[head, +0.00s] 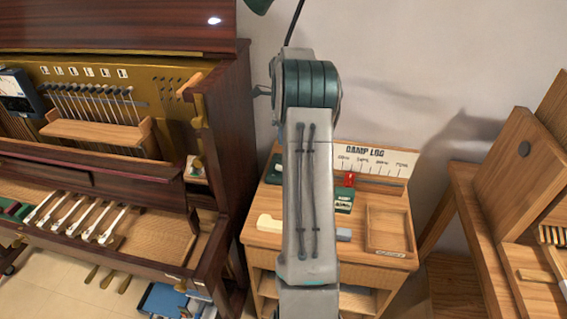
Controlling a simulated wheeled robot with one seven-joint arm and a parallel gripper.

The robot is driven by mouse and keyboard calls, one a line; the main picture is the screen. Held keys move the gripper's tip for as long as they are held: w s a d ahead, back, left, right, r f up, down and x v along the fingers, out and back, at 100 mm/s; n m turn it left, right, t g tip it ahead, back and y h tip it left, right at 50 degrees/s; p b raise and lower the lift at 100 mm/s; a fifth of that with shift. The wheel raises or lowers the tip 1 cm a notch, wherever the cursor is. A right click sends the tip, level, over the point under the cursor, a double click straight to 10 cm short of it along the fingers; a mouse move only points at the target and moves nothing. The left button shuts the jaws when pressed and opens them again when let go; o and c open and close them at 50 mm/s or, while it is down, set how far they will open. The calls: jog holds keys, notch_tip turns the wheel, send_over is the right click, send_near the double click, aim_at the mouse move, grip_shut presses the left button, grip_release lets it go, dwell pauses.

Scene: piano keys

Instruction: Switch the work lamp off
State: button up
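What looks like the work lamp shows only in part at the top of the head view: the edge of a dark green shade (258,5) and a thin dark stem (294,22). The stem runs down behind my arm. The lamp's switch is not visible, and I cannot tell whether the lamp is lit. A small dark grey fitting (262,90) sticks out left of my arm by the piano's side; I cannot tell what it belongs to. My arm rises through the middle of the picture. My gripper is not visible.
An opened upright piano (225,120) with exposed hammers and several keys stands at left. A wooden side table (385,262) behind my arm holds a small tray (390,228), a red item (349,179) and a dark green box (343,200). Wooden furniture (500,200) stands at right.

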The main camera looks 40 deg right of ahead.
notch_tip(320, 180, down, 14)
jog(key=shift+r+p, duration=0.2)
jog(key=shift+p, duration=0.9)
grip_shut()
